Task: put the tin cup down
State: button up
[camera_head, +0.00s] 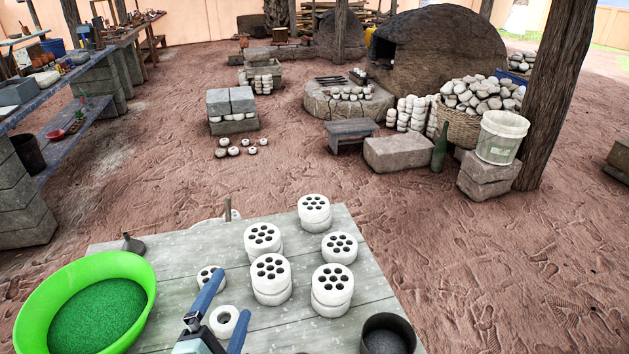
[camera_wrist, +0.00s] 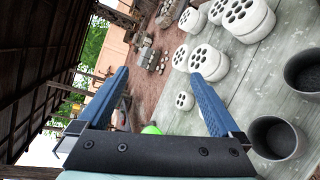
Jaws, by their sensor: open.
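My gripper (camera_head: 233,294) is over the front middle of the grey plank table (camera_head: 190,255), fingers spread with nothing held between them. It also shows open in the wrist view (camera_wrist: 160,75). A dark grey, round, open-topped vessel (camera_head: 386,335) stands upright on the table's front right corner, apart from my gripper. In the wrist view two such grey vessels stand at the right, one lower (camera_wrist: 277,139) and one higher (camera_wrist: 304,70). I cannot tell for sure which is the tin cup. Both are clear of my fingers.
White perforated blocks (camera_head: 271,280), some stacked, fill the table's middle. A small white ring (camera_head: 223,320) shows between my fingers. A green basin (camera_head: 140,268) with green granules is at left. A dark funnel-like thing (camera_head: 133,244) stands near the back edge. Bare table lies right of the blocks.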

jog(key=w+d+r+m+t, duration=0.1)
jog(key=d+r+m+t, duration=0.2)
jog(key=r, duration=0.6)
jog(key=w+d+r+m+t, duration=0.1)
jog(key=d+r+m, duration=0.1)
jog(key=r+m, duration=0.5)
jog(key=w+d+r+m+t, duration=0.1)
jog(key=d+r+m, duration=0.2)
jog(key=r, duration=0.8)
jog(key=s+d+r+m+t, duration=0.2)
jog(key=s+r+m, duration=0.1)
jog(key=r, duration=0.4)
jog(key=s+d+r+m+t, duration=0.2)
jog(key=s+r+m, duration=0.1)
jog(key=s+r, duration=0.2)
jog(key=s+d+r+m+t+y, duration=0.1)
jog(key=s+r, duration=0.3)
jog(key=r, duration=0.5)
jog(key=shift+s+d+m+t, duration=0.4)
jog(key=shift+d+m+t, duration=0.1)
jog(key=shift+m+t, duration=0.4)
jog(key=shift+r, duration=0.1)
